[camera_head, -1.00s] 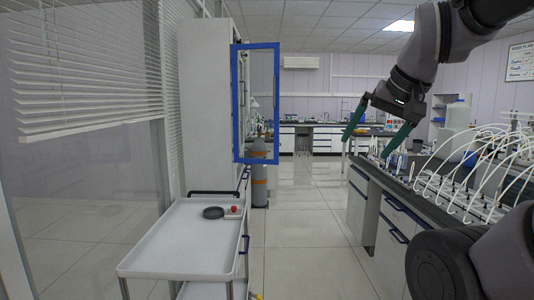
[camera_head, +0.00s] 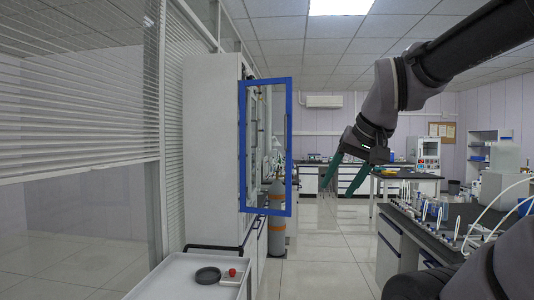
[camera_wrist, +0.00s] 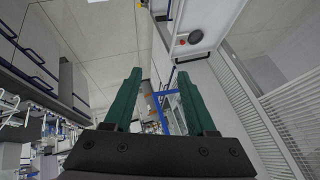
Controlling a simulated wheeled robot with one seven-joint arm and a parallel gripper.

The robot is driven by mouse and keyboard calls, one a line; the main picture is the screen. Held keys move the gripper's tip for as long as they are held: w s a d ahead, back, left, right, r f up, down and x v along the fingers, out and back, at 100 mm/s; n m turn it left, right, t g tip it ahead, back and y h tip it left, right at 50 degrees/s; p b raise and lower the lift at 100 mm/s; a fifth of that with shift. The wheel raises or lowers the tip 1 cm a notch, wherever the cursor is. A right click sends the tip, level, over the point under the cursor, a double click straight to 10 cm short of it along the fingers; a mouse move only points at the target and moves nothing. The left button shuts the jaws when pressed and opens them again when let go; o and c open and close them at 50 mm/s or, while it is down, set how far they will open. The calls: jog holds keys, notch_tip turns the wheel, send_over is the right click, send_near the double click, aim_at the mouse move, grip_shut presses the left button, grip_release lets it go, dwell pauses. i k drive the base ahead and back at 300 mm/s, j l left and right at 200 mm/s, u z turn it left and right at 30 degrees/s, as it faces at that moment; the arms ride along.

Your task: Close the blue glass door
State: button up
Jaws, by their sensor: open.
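The blue-framed glass door (camera_head: 243,150) stands swung open from a tall white cabinet (camera_head: 212,150) left of centre in the head view. Its blue frame also shows small between my fingers in the wrist view (camera_wrist: 163,110). My gripper (camera_head: 338,192) has green fingers spread apart with nothing between them. It hangs in the air to the right of the door in the head view, apart from it. The fingers show again in the wrist view (camera_wrist: 158,88).
A white cart (camera_head: 180,278) with a dark round dish (camera_head: 208,275) and a small red item (camera_head: 232,272) stands in front of the cabinet. A grey cylinder (camera_head: 277,200) stands behind the door. A cluttered dark-topped bench (camera_head: 452,228) runs along the right. The floor between is clear.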

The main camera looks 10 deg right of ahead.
aim_at(288, 116)
jog(key=i+l, duration=0.15)
jog(key=l, duration=0.15)
jog(key=i+l+u, duration=0.1)
jog(key=l, duration=0.2)
jog(key=i+l, duration=0.3)
jog(key=i, duration=0.1)
